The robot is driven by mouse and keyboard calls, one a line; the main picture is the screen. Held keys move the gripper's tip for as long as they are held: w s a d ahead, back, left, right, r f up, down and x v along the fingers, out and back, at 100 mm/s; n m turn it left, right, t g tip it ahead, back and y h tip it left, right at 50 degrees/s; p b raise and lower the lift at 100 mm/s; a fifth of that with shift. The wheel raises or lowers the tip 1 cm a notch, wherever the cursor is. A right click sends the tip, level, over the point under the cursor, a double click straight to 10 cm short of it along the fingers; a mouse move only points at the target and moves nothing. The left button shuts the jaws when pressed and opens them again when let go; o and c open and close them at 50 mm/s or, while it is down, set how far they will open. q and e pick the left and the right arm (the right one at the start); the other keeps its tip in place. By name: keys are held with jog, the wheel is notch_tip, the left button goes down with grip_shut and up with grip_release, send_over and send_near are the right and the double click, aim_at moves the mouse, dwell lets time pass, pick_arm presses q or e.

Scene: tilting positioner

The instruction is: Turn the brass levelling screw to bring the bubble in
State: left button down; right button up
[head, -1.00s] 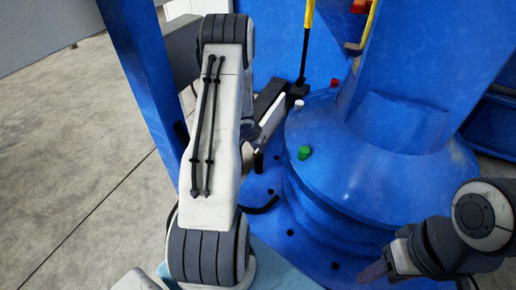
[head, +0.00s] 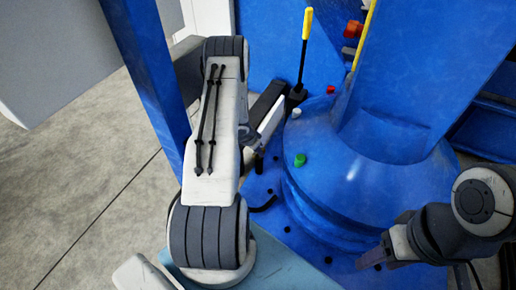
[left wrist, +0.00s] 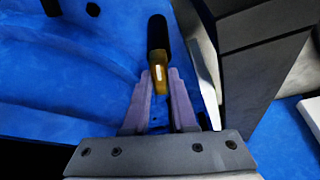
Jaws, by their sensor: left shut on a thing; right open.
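In the left wrist view, my left gripper (left wrist: 160,76) has its two purplish fingers on either side of a brass-coloured piece (left wrist: 158,72) with a black cylindrical part. It appears to be the levelling screw, and the fingers are shut on it. In the head view my left arm hides the gripper's fingertips and most of this spot. My right gripper (head: 373,259) is open and empty at the lower right, in front of the blue round base. No bubble or level can be made out in either view.
A blue pedestal (head: 370,178) carries a green button (head: 300,160) and a white button (head: 296,113). A yellow-handled lever (head: 305,40) stands behind. A red knob (head: 353,29) is near the upper column. A blue post (head: 145,85) stands left of my left arm. Grey floor lies open at left.

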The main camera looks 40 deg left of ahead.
pick_arm(q)
jog(key=c, duration=0.7)
grip_release()
jog(key=p+v, duration=0.6)
jog(key=v, duration=0.4)
jog(key=shift+s+r, duration=0.2)
